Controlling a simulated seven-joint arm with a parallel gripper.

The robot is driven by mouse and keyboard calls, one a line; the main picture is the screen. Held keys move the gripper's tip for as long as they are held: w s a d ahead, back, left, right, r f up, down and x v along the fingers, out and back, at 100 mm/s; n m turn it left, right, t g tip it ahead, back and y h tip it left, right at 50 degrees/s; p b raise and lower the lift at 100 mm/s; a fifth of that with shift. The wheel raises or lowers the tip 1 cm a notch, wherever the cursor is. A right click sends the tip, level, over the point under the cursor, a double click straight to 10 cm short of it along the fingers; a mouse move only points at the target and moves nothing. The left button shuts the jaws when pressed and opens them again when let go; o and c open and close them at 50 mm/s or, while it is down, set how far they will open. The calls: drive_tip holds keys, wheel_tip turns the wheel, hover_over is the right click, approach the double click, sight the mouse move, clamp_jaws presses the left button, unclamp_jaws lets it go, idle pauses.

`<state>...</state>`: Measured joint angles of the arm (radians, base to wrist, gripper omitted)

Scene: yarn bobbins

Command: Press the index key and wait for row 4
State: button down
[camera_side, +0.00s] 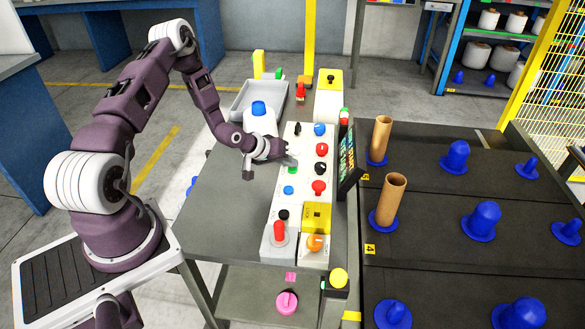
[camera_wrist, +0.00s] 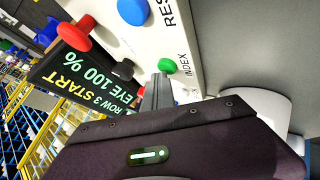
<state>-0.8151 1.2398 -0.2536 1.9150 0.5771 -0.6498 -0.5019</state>
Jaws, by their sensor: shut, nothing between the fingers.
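The green index key (camera_wrist: 168,66) sits on the white control panel (camera_wrist: 182,30) beside the printed word INDEX. It also shows in the side view (camera_side: 292,169). My gripper (camera_wrist: 158,78) is shut and empty, its fingertips right beside the green key in the wrist view; I cannot tell whether they touch it. In the side view my gripper (camera_side: 291,160) is low over the panel at the key. The display (camera_wrist: 75,75) reads ROW 3 START and EYE 100 %; it stands at the panel's right edge in the side view (camera_side: 347,162).
Blue, red and black knobs surround the key, including a red one (camera_side: 319,187) and a blue one (camera_side: 289,190). A dark rack (camera_side: 420,215) on the right carries blue holders, two with cardboard tubes (camera_side: 391,200).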

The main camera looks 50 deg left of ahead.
sight(290, 170)
drive_tip(key=shift+r, duration=0.75)
drive_tip(key=shift+r, duration=2.55)
idle(1.7)
